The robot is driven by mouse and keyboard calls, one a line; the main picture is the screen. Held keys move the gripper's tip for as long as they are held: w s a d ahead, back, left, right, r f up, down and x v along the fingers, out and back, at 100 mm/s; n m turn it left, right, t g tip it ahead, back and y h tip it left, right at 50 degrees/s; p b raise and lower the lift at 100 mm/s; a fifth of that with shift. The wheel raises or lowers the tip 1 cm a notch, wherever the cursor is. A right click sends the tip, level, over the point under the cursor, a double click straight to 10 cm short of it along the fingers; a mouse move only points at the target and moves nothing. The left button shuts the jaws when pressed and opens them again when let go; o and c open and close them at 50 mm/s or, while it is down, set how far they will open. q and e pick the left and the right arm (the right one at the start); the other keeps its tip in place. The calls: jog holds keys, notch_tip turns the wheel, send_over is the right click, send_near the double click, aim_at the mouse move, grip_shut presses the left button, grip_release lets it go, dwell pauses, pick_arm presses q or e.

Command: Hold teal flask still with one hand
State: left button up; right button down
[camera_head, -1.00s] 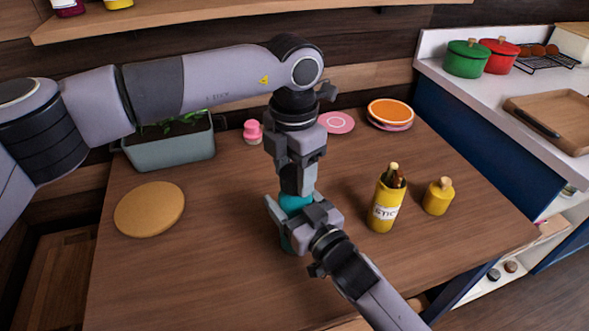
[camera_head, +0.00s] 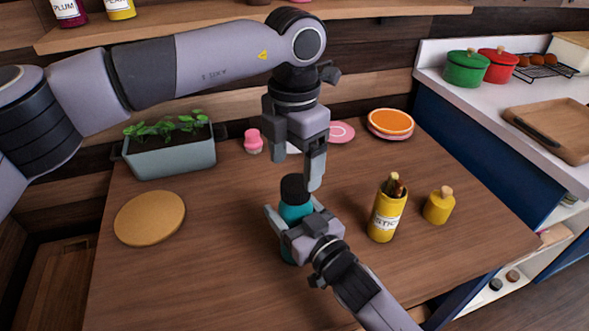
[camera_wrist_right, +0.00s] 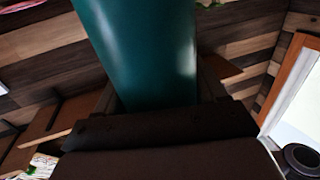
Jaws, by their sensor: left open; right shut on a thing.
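The teal flask (camera_head: 295,212) with a black cap (camera_head: 294,187) stands upright near the middle of the wooden table. My right gripper (camera_head: 289,222) is shut around its body from the front right and hides much of its lower part. The flask's teal side also fills the upper middle of the right wrist view (camera_wrist_right: 145,50). My left gripper (camera_head: 311,180) points down just above and behind the flask, beside the cap. It is open with nothing between its fingers; whether a finger touches the cap cannot be told.
A yellow holder (camera_head: 386,212) with sticks and a yellow jar (camera_head: 439,206) stand to the right. A round tan board (camera_head: 150,218) lies left. A planter (camera_head: 171,157), a pink jar (camera_head: 253,141) and plates (camera_head: 390,123) line the back. The front left table is clear.

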aim_at(296, 183)
pick_arm(q)
jog(key=shift+c, duration=0.4)
jog(key=shift+w+d+r, duration=0.1)
jog(key=shift+r, duration=1.45)
jog(key=shift+f, duration=0.1)
jog(key=shift+f, duration=3.95)
jog(key=c, duration=1.1)
jog(key=o, duration=1.3)
jog(key=shift+c, duration=0.2)
